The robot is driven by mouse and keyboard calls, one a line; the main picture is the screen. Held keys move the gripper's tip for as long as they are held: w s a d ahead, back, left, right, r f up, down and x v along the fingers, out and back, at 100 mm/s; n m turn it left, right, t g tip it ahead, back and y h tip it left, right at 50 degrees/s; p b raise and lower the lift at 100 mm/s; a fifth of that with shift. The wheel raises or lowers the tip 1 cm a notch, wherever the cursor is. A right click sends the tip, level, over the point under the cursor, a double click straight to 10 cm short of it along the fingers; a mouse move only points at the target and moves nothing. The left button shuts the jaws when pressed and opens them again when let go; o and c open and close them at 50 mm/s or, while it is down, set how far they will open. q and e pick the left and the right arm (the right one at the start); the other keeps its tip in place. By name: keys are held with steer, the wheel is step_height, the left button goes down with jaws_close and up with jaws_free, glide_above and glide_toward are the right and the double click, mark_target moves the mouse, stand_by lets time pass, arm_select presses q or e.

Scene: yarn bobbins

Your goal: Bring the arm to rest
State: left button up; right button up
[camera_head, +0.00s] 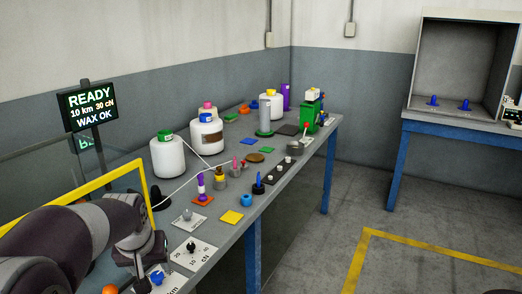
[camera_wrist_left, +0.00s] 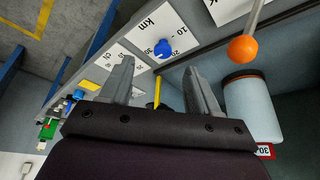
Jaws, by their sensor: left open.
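My left arm (camera_head: 85,235) reaches in from the left in the head view, bent over the near end of the long table. Its left gripper (camera_head: 140,272) points down near the dial plates at the front. In the left wrist view the gripper (camera_wrist_left: 160,85) shows two grey fingers spread apart with nothing held between them. A blue knob (camera_wrist_left: 162,48) on a white km dial plate lies beyond the fingertips and also shows in the head view (camera_head: 157,278). An orange ball (camera_wrist_left: 242,48) on a rod is to the right. My right gripper is not in view.
A yellow frame (camera_head: 75,202) and a READY sign (camera_head: 88,106) stand at left. Open floor (camera_head: 350,215) lies right.

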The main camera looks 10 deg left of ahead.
arm_select(q)
steer(key=s+d+f+m+g+h, duration=0.1)
steer(key=s+d+f+m, duration=0.1)
steer(key=s+d+f, duration=0.4)
steer(key=s+d+f+m+g, duration=0.1)
steer(key=s+d+f+g, duration=0.15)
steer(key=s+f, duration=0.5)
step_height(320, 180, up, 17)
steer(key=s+d+p, duration=0.1)
steer(key=p, duration=1.5)
steer(key=shift+d+f+m, duration=0.2)
steer(key=shift+d+m, duration=0.1)
steer(key=shift+d, duration=0.1)
